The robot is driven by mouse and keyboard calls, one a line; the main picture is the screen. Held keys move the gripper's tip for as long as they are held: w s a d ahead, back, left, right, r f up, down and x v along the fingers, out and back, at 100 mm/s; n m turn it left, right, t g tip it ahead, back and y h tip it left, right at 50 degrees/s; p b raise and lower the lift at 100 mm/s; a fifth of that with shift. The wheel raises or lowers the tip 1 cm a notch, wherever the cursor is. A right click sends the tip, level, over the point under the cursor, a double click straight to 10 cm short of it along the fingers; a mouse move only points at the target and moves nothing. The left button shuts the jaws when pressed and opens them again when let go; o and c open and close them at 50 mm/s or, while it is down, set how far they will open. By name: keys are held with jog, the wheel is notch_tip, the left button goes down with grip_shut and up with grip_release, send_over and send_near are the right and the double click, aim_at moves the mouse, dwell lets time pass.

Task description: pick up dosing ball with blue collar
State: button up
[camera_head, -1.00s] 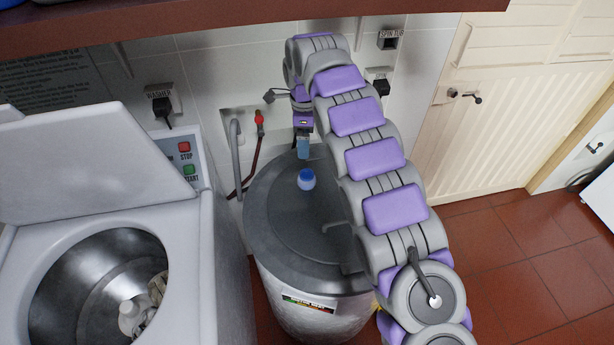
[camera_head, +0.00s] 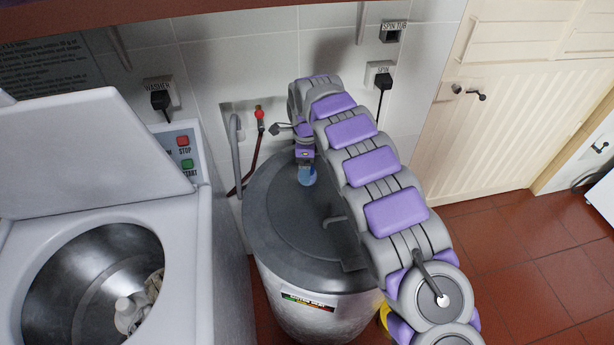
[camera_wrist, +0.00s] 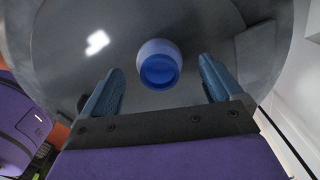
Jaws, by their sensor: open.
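The dosing ball with blue collar (camera_wrist: 160,65) sits on the grey lid of the spin tub (camera_head: 270,215). In the wrist view it is pale with a blue ring and a dark blue opening, between and slightly beyond my fingertips. My gripper (camera_wrist: 160,80) is open, with one blue finger on each side of the ball and a visible gap to each. In the head view my gripper (camera_head: 307,172) reaches down over the lid and largely hides the ball.
An open washer (camera_head: 100,260) with its lid up stands at the left. A tap with a red knob (camera_head: 259,114) and a grey pipe are by the wall behind the tub. A shelf edge (camera_head: 150,14) overhangs at the top. Tiled floor is clear at the right.

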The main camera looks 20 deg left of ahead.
notch_tip(320, 180, down, 4)
jog(key=shift+a+f+b, duration=0.1)
jog(key=shift+f+b, duration=0.1)
jog(key=shift+b, duration=0.4)
jog(key=c, duration=1.1)
jog(key=shift+o, duration=0.2)
jog(key=shift+r, duration=0.15)
